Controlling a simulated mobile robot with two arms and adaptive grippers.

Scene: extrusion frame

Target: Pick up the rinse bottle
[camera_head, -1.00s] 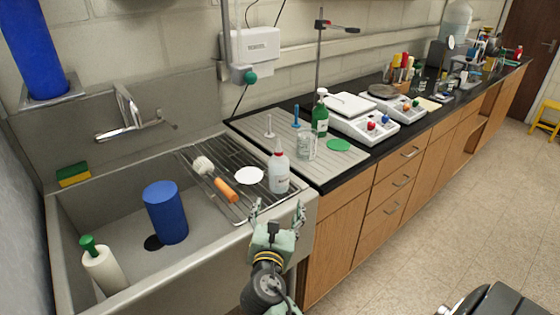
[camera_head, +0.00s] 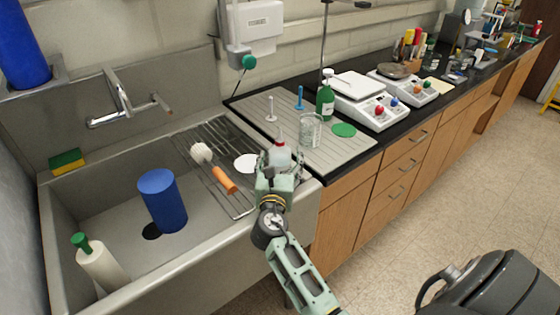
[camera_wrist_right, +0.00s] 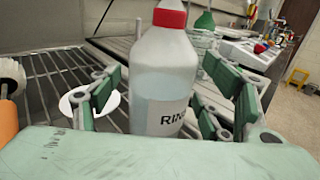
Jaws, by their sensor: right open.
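The rinse bottle (camera_head: 280,156) is a translucent white bottle with a red cap, standing upright on the wire rack at the sink's right side. In the right wrist view the bottle (camera_wrist_right: 165,75) shows part of a label reading "RIN". My right gripper (camera_head: 281,172) is open, with its fingers on either side of the bottle; in the wrist view the fingers (camera_wrist_right: 163,105) show gaps to it. In the head view the gripper hides the bottle's lower part. My left gripper is not in view.
An orange-handled brush (camera_head: 215,170) and a white disc (camera_head: 246,163) lie on the wire rack (camera_head: 187,144) left of the bottle. A glass beaker (camera_head: 310,131) and a green bottle (camera_head: 325,97) stand behind it on the drainboard. The sink holds a blue cylinder (camera_head: 162,202).

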